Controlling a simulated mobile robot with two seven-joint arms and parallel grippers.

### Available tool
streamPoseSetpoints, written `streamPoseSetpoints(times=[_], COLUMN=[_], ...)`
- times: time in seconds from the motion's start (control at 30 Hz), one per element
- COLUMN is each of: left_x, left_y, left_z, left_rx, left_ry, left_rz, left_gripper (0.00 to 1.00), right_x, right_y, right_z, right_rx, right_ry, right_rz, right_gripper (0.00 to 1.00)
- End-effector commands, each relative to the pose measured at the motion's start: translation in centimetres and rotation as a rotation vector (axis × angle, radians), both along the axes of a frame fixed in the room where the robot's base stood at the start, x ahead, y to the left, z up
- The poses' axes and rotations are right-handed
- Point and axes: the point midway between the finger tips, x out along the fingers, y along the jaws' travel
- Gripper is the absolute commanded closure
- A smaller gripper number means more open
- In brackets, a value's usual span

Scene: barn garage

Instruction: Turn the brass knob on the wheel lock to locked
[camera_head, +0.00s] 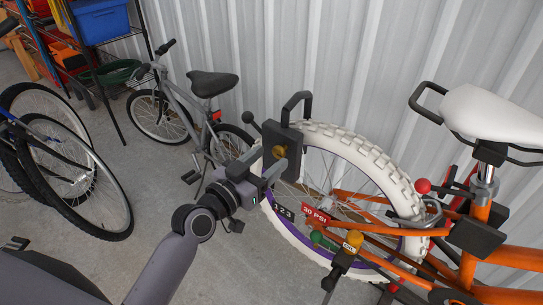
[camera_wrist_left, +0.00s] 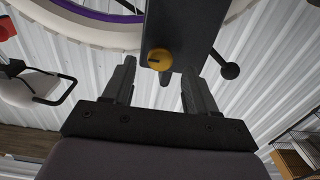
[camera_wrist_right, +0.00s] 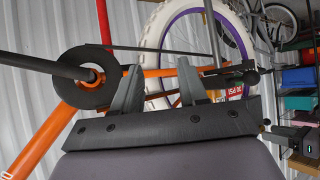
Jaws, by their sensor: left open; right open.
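The wheel lock (camera_head: 290,133) is a dark block with a black shackle, set at the white-tyred wheel of the orange bicycle. Its round brass knob (camera_head: 279,151) faces my left gripper (camera_head: 272,164). In the left wrist view the brass knob (camera_wrist_left: 159,60) shows a dark mark on its face and appears between the open fingertips of my left gripper (camera_wrist_left: 158,68). I cannot tell whether the fingers touch it. A dark ball-ended lever (camera_wrist_left: 230,70) sticks out from the lock. My right gripper (camera_wrist_right: 158,64) is open and empty, with the bicycle beyond it.
The orange bicycle (camera_head: 480,240) with a white saddle (camera_head: 493,114) fills the right side. A grey bicycle (camera_head: 180,105) and a blue one (camera_head: 62,170) stand at left, near a shelf with a blue bin (camera_head: 100,20). A corrugated metal wall (camera_head: 330,60) is behind.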

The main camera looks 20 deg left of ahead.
Motion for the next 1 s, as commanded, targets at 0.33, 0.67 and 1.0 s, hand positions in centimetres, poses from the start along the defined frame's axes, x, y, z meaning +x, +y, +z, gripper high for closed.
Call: streamPoseSetpoints(times=[0.33, 0.67, 1.0], left_x=[2.0, 2.0, 2.0], left_y=[-0.7, -0.7, -0.7], left_z=[0.0, -0.1, 0.0], left_rx=[0.0, 0.001, -0.022], left_ry=[0.001, 0.002, 0.01], left_rz=[0.0, 0.0, 0.001], left_gripper=[0.43, 0.85, 0.97], right_x=[0.0, 0.0, 0.0], right_y=[0.1, 0.0, -0.1], right_z=[-0.1, -0.1, 0.0], right_rx=[0.005, 0.004, 0.0], right_ry=[0.001, 0.002, 0.002], right_rz=[-0.005, -0.007, -0.005], right_gripper=[0.57, 0.57, 0.57])
